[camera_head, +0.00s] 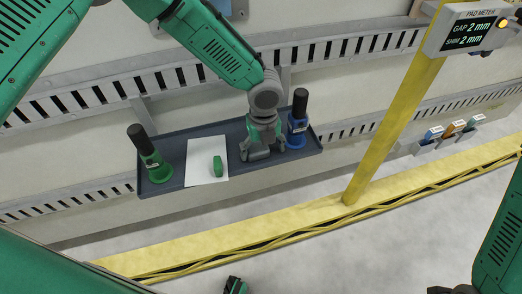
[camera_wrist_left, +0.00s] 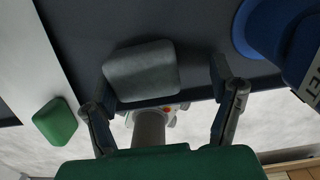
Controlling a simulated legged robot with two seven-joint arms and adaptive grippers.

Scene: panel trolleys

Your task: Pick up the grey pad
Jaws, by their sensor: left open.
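The grey pad (camera_wrist_left: 142,70) lies on the dark tray (camera_head: 225,184), a rounded block seen between my left gripper's fingers in the left wrist view. In the head view the pad (camera_head: 259,156) is partly hidden under the gripper. My left gripper (camera_head: 262,148) is open, pointing down over the pad; its fingers straddle the pad in the wrist view, nearer its left side. I cannot tell whether they touch it. Part of my right arm shows at the lower right of the head view; a dark piece there may be the right gripper (camera_head: 455,289), mostly cut off.
A green pad (camera_head: 218,166) lies on a white sheet (camera_head: 202,149). A green stamp-like tool (camera_head: 152,160) stands at the tray's left, a blue one (camera_head: 298,125) close right of my gripper. A yellow post (camera_head: 392,125) carries a meter (camera_head: 467,31) reading gap 2 mm, shim 2 mm.

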